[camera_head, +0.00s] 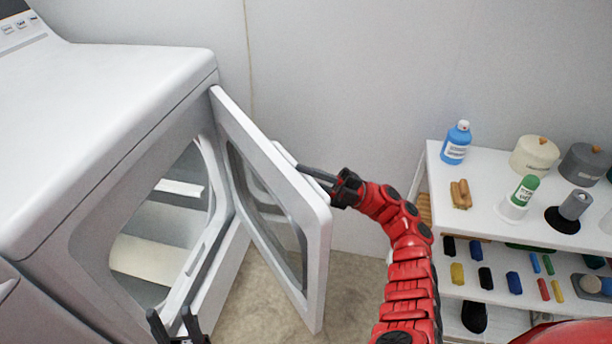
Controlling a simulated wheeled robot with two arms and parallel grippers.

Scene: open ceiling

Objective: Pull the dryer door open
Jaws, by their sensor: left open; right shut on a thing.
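The white dryer (100,100) stands at the left. Its door (319,235) is swung open on the far side of the opening, and the drum inside (150,258) shows. My red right arm reaches in from the lower right, and its gripper (318,180) is shut on the door at its outer face, near the upper free corner. The exact grip is partly hidden behind the door. My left gripper (176,325) is open at the bottom edge, in front of the lower part of the dryer opening, with nothing seen between its fingers.
A white shelf unit (480,215) stands at the right with a blue bottle (456,143), jars and several small coloured items. Bare floor (262,300) shows below the door. A plain wall (340,70) is behind. My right arm fills the space between door and shelves.

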